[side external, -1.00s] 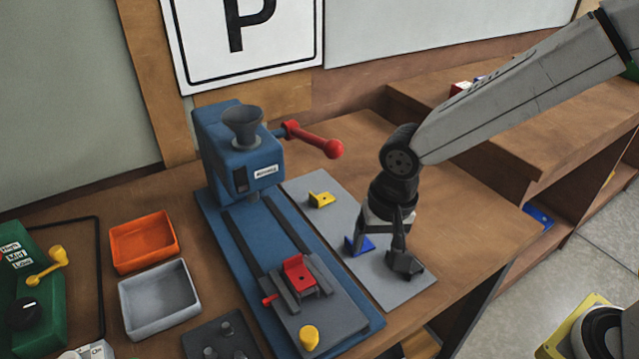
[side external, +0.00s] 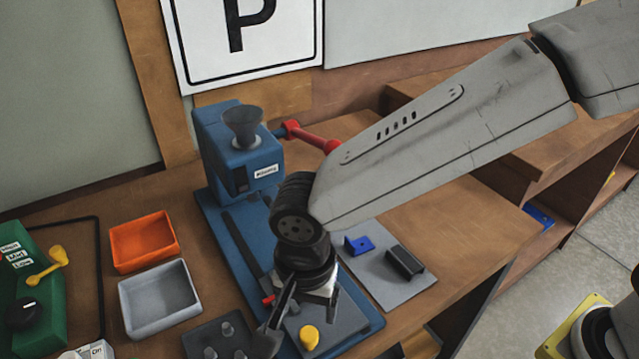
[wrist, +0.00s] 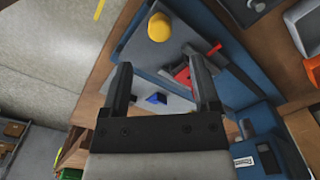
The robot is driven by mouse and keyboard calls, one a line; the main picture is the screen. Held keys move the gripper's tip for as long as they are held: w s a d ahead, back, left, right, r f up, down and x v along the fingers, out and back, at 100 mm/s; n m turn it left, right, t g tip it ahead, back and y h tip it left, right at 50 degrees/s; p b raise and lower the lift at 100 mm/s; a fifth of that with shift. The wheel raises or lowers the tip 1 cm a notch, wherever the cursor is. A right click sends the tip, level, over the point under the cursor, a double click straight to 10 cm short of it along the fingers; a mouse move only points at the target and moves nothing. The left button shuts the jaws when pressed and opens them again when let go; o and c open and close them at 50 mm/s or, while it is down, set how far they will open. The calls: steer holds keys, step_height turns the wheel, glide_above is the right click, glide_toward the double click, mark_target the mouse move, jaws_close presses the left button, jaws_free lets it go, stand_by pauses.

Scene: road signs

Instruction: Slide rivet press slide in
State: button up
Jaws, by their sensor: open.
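The blue rivet press (side external: 235,150) stands at the back with a grey funnel on top; it also shows in the wrist view (wrist: 262,130). Its slide (side external: 345,318) is a grey plate at the front end of the blue base, with a yellow knob (side external: 309,337) on it. The knob also shows in the wrist view (wrist: 159,27), just beyond my fingertips. A red holder (wrist: 184,75) on the slide is mostly hidden by my arm in the side view. My gripper (side external: 297,318) is open and empty above the slide; its two fingers (wrist: 160,68) are apart.
The press's red lever (side external: 308,136) is partly behind my arm. A grey board to the right holds a blue bracket (side external: 359,245) and a black block (side external: 405,262). An orange tray (side external: 144,242) and grey tray (side external: 158,300) stand left, with a dark pegged plate (side external: 215,335) close to my gripper.

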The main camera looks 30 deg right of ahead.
mark_target(308, 334)
steer(key=shift+f, duration=3.75)
steer(key=shift+c, duration=0.2)
jaws_close()
